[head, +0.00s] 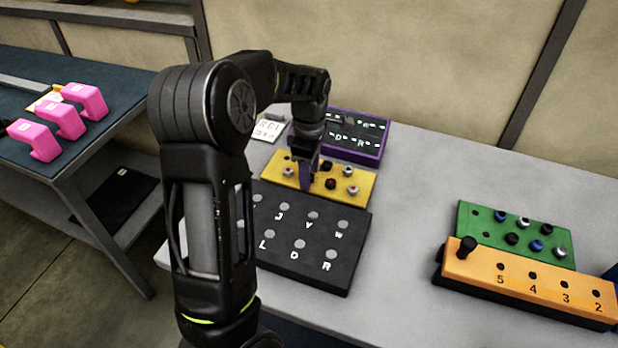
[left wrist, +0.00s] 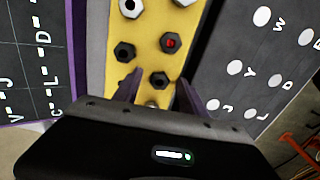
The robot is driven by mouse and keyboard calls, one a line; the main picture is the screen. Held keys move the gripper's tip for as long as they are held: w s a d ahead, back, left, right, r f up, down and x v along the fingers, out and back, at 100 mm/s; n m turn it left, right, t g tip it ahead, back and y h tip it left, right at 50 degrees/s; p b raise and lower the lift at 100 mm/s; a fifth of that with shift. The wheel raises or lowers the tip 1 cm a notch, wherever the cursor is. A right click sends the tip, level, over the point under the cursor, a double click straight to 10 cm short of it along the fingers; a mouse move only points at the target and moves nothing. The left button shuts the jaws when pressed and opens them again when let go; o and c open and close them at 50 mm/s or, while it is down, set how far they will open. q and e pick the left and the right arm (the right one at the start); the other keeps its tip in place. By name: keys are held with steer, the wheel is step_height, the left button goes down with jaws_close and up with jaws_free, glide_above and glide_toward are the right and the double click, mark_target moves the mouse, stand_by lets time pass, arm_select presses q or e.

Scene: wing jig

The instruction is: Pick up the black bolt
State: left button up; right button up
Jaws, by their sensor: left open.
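A yellow block (head: 368,179) holds black and silver bolts. In the left wrist view, one black bolt (left wrist: 160,79) sits between and just ahead of my fingertips. A second black bolt (left wrist: 124,51) and one with a red centre (left wrist: 170,43) sit farther along. In the head view, black bolts (head: 330,184) show right of my gripper. My left gripper (head: 307,180) points down at the block, open around no bolt that I can make out; its purple fingers (left wrist: 157,94) are apart. Whether they touch the block is unclear. My right gripper is not in view.
A black lettered board (head: 315,272) lies in front of the yellow block, and a purple-rimmed lettered board (head: 372,154) behind it. At right are a green block (head: 480,228) with bolts and an orange numbered block (head: 516,289) with a black peg (head: 467,247). The table between is clear.

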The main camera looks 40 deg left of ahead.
arm_select(q)
steer(key=shift+c, duration=0.2)
jaws_close()
stand_by(0.6)
